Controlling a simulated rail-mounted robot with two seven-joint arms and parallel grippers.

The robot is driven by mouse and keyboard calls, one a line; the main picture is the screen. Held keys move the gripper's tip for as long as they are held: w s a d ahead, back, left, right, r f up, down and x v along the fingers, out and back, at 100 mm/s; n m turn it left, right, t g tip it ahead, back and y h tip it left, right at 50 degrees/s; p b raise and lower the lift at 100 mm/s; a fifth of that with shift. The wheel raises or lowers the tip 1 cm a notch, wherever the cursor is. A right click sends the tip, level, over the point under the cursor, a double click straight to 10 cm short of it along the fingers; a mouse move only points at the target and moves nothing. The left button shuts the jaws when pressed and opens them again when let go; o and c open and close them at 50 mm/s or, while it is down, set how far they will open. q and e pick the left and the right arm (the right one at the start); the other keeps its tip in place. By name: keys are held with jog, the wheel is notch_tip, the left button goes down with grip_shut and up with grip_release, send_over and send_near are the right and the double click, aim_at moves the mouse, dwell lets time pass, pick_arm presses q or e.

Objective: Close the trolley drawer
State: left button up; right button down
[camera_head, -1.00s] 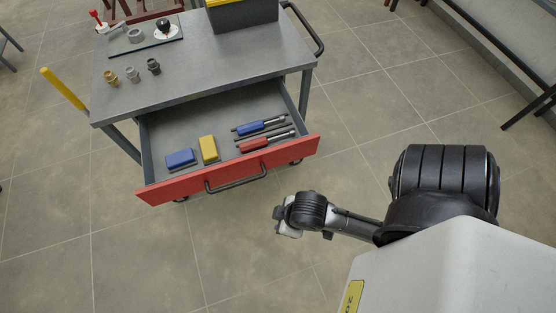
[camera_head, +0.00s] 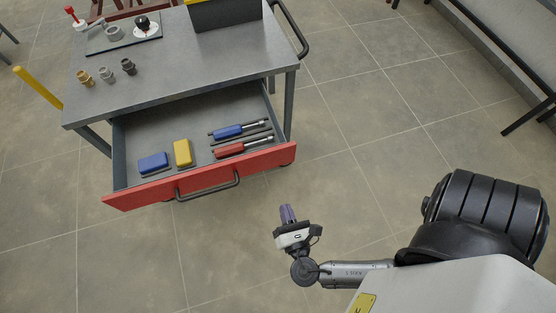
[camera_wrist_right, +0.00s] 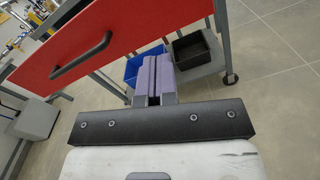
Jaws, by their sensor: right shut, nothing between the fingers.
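The trolley drawer (camera_head: 255,163) has a red front with a dark bar handle (camera_head: 208,187) and stands pulled out of the grey trolley (camera_head: 180,62). In the right wrist view the red front (camera_wrist_right: 120,22) and handle (camera_wrist_right: 82,58) fill the upper left. My right gripper (camera_head: 288,214) is shut and empty. It is in front of the drawer, to the right of the handle, apart from the front in the head view. Its purple fingers (camera_wrist_right: 154,78) point toward the trolley in the right wrist view. My left gripper is not in view.
The drawer holds a blue block (camera_head: 153,163), a yellow block (camera_head: 182,153) and blue and red-handled tools (camera_head: 240,130). Fittings stand on the trolley top. Under it are a blue bin (camera_wrist_right: 142,64) and a black bin (camera_wrist_right: 192,47). Floor around my right gripper is clear.

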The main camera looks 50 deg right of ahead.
jog(key=a+n, duration=0.1)
jog(key=n, duration=0.2)
jog(key=b, duration=0.2)
send_near(265, 163)
jog(key=shift+n, duration=0.3)
jog(key=x, duration=0.5)
jog(key=shift+w+d, duration=0.15)
jog(key=shift+d, duration=0.15)
jog(key=shift+b+x, duration=0.35)
jog(key=shift+x, duration=0.5)
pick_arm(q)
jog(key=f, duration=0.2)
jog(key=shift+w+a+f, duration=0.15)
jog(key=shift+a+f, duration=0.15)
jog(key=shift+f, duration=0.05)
pick_arm(e)
jog(key=shift+r, duration=0.1)
jog(key=shift+w, duration=0.1)
